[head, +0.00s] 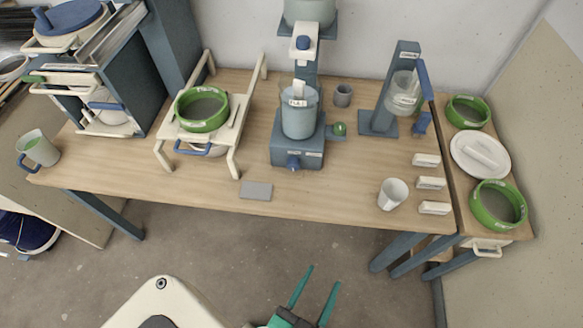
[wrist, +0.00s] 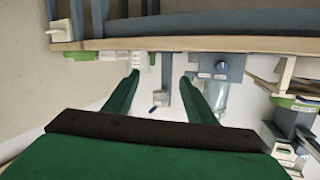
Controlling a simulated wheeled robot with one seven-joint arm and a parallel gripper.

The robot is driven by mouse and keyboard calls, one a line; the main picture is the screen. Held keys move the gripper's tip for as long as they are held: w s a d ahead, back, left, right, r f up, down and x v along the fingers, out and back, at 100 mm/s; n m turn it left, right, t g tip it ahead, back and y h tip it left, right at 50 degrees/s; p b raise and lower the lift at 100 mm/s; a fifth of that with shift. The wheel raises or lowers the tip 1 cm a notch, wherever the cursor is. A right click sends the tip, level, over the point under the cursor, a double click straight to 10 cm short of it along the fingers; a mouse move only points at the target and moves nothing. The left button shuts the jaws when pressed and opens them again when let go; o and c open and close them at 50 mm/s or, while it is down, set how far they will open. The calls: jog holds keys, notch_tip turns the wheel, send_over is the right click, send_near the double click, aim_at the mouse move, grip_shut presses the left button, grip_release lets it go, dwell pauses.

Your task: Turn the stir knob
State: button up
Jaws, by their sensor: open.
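The blue-grey stirrer stand (head: 297,150) is at the middle of the table, with a clear beaker (head: 299,118) on it. A blue knob (head: 293,162) sticks out of the front of its base, beside small labels too small to read; I take it for the stir knob. In the wrist view, which looks upside down, the knob (wrist: 220,67) shows right of the fingers. My gripper (head: 322,278) has green fingers, open and empty. It is in front of the table edge, well apart from the knob. In the wrist view my gripper (wrist: 160,78) points towards the table.
On the wooden table (head: 330,198), a cream rack (head: 238,140) with a green-rimmed sieve (head: 202,108) stands left of the stirrer. A grey slab (head: 256,191) lies near the front edge. A white cup (head: 393,194) stands right. The table front before the stirrer is mostly clear.

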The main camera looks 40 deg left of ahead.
jog(key=w+a+f+y, duration=0.25)
jog(key=w+a, duration=0.35)
jog(key=a, duration=0.3)
jog(key=n+y, duration=0.1)
jog(key=y, duration=0.3)
send_near(293, 168)
jog(key=shift+x, duration=4.5)
jog(key=shift+a+f, duration=0.1)
jog(key=c, duration=1)
